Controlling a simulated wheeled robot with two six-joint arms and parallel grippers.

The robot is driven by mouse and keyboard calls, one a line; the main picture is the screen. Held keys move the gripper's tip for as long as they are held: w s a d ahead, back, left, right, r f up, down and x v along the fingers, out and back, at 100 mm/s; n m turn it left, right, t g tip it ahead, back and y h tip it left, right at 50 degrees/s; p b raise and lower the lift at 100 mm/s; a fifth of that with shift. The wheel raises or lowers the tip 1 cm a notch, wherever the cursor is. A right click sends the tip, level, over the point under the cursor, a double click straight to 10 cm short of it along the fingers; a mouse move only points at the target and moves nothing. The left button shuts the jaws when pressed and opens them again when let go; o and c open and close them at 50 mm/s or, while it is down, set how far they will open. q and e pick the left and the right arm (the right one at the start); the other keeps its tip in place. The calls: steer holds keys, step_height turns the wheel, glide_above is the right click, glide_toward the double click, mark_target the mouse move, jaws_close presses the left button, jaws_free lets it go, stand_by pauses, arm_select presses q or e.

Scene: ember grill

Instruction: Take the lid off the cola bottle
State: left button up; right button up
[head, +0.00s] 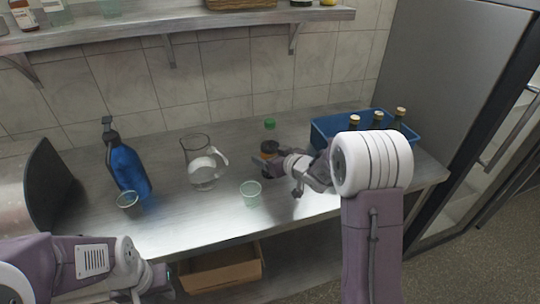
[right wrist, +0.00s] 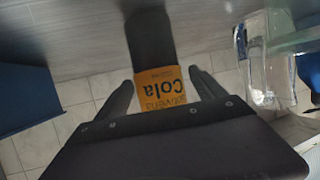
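The cola bottle (head: 269,147) stands on the steel counter with a green lid (head: 270,123) on top, a clear neck, dark drink and an orange label. My right gripper (head: 262,164) is at label height, its fingers pointing at the bottle. In the right wrist view the label (right wrist: 162,87) appears upside down between the two spread fingers of the right gripper (right wrist: 160,84), with a gap beside at least the right finger. The lid is out of that view. My left gripper (head: 155,285) is low at the bottom edge, its fingers not clear.
A glass pitcher (head: 200,163) and a green cup (head: 251,194) stand left of the bottle. A blue crate (head: 325,137) with several dark bottles is to the right. A blue spray bottle (head: 128,168) and another cup (head: 128,201) are further left. A shelf (head: 200,22) hangs above.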

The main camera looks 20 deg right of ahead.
mark_target(277, 142)
jaws_close()
steer(key=shift+r, duration=0.55)
steer(key=r+p, duration=0.1)
steer(key=r, duration=0.1)
steer(key=d+r+p, duration=0.1)
steer(key=r, duration=0.1)
steer(key=shift+r, duration=0.15)
steer(key=s+d+r+p, duration=0.2)
steer(key=d+r+p, duration=0.2)
steer(key=d, duration=0.6)
steer(key=shift+s+d+r, duration=0.15)
steer(key=shift+d+r, duration=0.1)
steer(key=shift+r, duration=0.6)
steer(key=c, duration=0.9)
jaws_free()
jaws_close()
steer(key=shift+a, duration=0.1)
